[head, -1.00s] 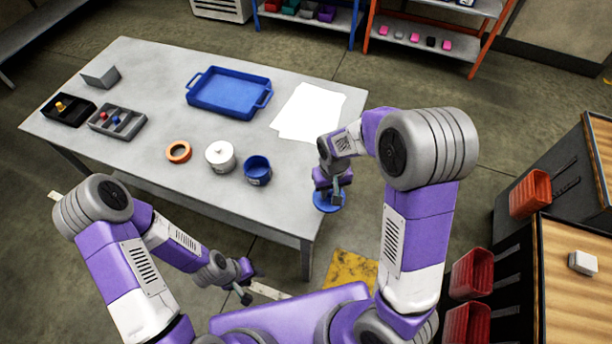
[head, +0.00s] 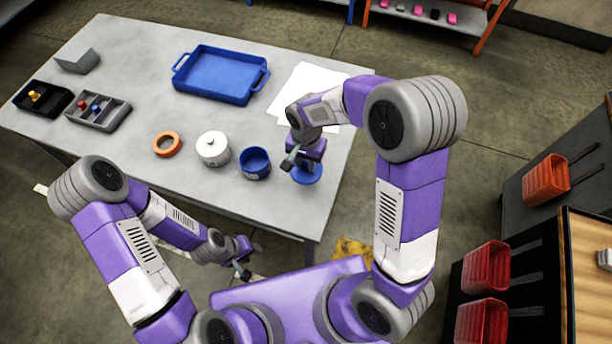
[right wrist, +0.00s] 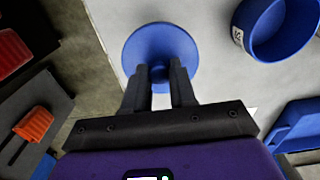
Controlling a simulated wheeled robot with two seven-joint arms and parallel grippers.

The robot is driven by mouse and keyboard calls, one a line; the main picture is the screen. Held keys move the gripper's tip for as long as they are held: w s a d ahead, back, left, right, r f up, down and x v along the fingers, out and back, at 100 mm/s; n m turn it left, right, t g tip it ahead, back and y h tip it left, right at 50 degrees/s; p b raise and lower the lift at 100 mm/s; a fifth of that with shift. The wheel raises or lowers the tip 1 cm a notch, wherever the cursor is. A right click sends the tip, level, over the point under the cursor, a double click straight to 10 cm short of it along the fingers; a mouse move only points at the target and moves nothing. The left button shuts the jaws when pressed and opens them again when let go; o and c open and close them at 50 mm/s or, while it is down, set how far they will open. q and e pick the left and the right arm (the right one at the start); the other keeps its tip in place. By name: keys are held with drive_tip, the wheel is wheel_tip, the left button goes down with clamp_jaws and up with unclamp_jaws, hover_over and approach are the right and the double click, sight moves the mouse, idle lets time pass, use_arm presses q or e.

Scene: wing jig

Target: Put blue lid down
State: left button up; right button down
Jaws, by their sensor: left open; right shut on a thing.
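The blue lid (head: 308,174) is a round disc near the table's front right corner. My right gripper (head: 296,160) is shut on it from above. In the right wrist view the lid (right wrist: 160,48) shows between and beyond the fingertips (right wrist: 159,75). It is over the tabletop near the edge; I cannot tell whether it touches the surface. The open blue pot (head: 255,163) stands just left of the lid, apart from it, and also shows in the right wrist view (right wrist: 277,27). My left gripper (head: 244,272) is open and empty, low in front of the table.
A white lidded pot (head: 213,149) and an orange ring (head: 166,144) stand left of the blue pot. A blue tray (head: 220,76), white sheets (head: 305,88) and a grey divided box (head: 98,110) are on the table (head: 130,70). Red bins (head: 485,267) are at the right.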

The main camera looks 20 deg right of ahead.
sight(306, 172)
wheel_tip(306, 172, down, 3)
drive_tip(key=shift+w+f+b, duration=0.1)
drive_tip(key=shift+f+b, duration=0.55)
drive_tip(key=shift+f, duration=1)
drive_tip(key=shift+f, duration=0.1)
drive_tip(key=c, duration=1.4)
unclamp_jaws()
drive_tip(key=shift+f, duration=0.15)
drive_tip(key=o, duration=0.5)
wheel_tip(306, 172, up, 13)
drive_tip(key=p, duration=0.2)
drive_tip(key=shift+f+p, duration=0.2)
drive_tip(key=shift+p, duration=0.2)
